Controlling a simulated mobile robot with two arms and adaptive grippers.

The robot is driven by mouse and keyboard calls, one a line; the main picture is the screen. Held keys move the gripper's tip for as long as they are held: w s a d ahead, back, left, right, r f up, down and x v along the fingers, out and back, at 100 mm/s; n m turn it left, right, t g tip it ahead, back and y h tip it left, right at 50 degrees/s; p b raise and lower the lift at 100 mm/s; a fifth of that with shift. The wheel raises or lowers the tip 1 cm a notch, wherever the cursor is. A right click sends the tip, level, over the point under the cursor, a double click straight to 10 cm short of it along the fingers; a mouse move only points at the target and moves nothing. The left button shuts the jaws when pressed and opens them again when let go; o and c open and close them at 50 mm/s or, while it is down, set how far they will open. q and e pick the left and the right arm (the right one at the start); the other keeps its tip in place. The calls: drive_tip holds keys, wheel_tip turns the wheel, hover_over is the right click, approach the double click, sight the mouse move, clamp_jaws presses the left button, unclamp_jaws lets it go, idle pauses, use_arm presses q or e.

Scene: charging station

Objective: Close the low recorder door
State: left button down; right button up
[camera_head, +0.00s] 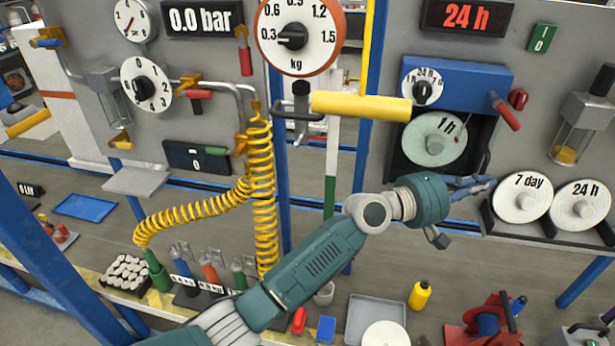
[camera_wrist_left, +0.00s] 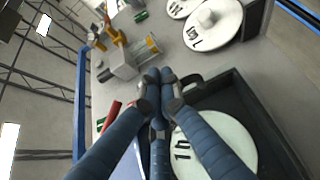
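The recorder is a black case (camera_head: 402,164) on the grey panel, with a white disc marked 1h (camera_head: 433,139) exposed inside. The blue door (camera_head: 478,82) stands open above the case, with a small dial and a red lever on it. My left gripper (camera_head: 480,184) is at the lower right of the case. In the left wrist view my blue fingers (camera_wrist_left: 160,82) converge with their tips together, beside the black rim of the case and the 1h disc (camera_wrist_left: 222,135). I see nothing held between them. A strip of blue shows at left, partly hidden by a finger. My right gripper is out of view.
Discs marked 7 day (camera_head: 521,197) and 24 h (camera_head: 580,205) stand on a dark holder right of my gripper. A glass cup fitting (camera_head: 578,130) projects above them. A yellow handle (camera_head: 360,105) projects left of the recorder. A workbench with loose items lies below.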

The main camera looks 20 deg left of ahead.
use_arm(q)
drive_tip(key=shift+w+n+t, duration=0.3)
drive_tip(key=shift+w, duration=0.2)
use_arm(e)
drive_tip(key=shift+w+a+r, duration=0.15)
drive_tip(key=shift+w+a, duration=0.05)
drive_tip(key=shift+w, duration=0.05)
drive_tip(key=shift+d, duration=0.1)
